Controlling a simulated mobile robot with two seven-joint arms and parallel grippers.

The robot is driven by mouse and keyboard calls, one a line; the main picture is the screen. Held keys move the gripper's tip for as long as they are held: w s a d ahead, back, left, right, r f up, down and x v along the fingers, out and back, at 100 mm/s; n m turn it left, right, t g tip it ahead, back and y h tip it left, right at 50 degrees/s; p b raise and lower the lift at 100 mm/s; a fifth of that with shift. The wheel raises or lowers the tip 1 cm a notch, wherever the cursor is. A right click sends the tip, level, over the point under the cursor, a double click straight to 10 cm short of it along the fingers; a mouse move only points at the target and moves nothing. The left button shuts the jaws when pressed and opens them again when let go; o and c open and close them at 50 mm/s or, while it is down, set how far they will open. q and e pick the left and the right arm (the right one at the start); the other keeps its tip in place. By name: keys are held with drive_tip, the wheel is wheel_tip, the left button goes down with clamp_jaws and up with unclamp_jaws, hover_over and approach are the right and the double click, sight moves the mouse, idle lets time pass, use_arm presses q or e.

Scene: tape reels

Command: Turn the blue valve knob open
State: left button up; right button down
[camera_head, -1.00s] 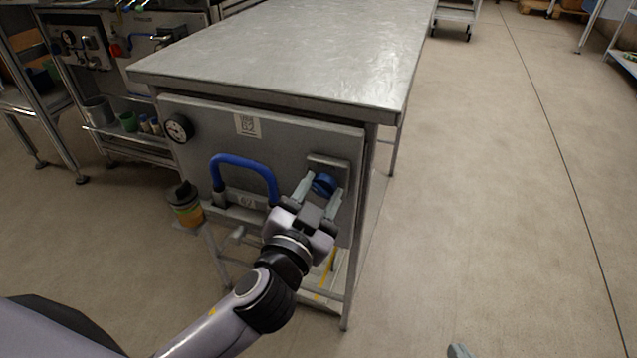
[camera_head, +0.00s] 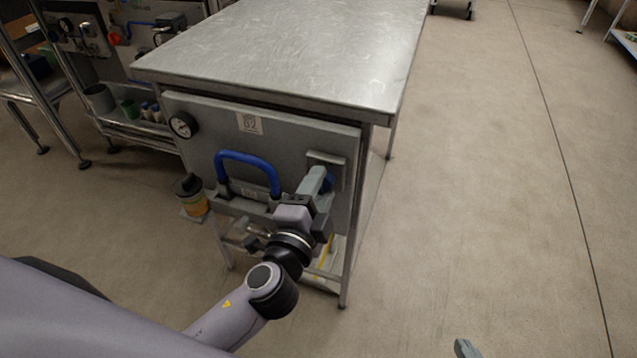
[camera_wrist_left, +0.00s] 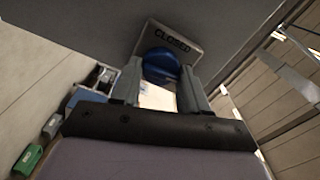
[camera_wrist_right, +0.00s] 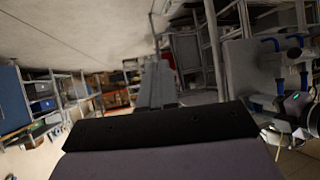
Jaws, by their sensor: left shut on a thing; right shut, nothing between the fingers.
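The blue valve knob (camera_head: 329,181) is on the right side of the grey panel, mostly hidden by my left gripper in the head view. My left gripper (camera_head: 318,183) is shut on it and rolled to one side. In the left wrist view the blue knob (camera_wrist_left: 161,66) shows between the two fingers (camera_wrist_left: 158,88), below a plate marked CLOSED (camera_wrist_left: 172,39). My right gripper (camera_head: 466,348) shows only as a tip at the bottom edge of the head view, far from the panel. In the right wrist view its fingers (camera_wrist_right: 157,85) are shut and empty.
A blue hose-like handle (camera_head: 247,158) and a gauge (camera_head: 183,125) sit on the panel (camera_head: 205,145) left of the knob. A metal table top (camera_head: 290,50) overhangs the panel. A jar (camera_head: 190,192) stands at the left.

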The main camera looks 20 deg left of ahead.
use_arm(q)
drive_tip(key=shift+m, duration=0.7)
use_arm(e)
drive_tip(key=shift+s+d+f, duration=0.1)
drive_tip(key=shift+d+f, duration=0.1)
drive_tip(key=shift+d, duration=0.2)
drive_tip(key=shift+f, duration=0.1)
drive_tip(key=shift+s, duration=0.1)
use_arm(q)
drive_tip(key=o, duration=1)
drive_tip(key=shift+o, duration=0.2)
drive_tip(key=shift+s, duration=0.1)
use_arm(e)
drive_tip(key=shift+s, duration=0.15)
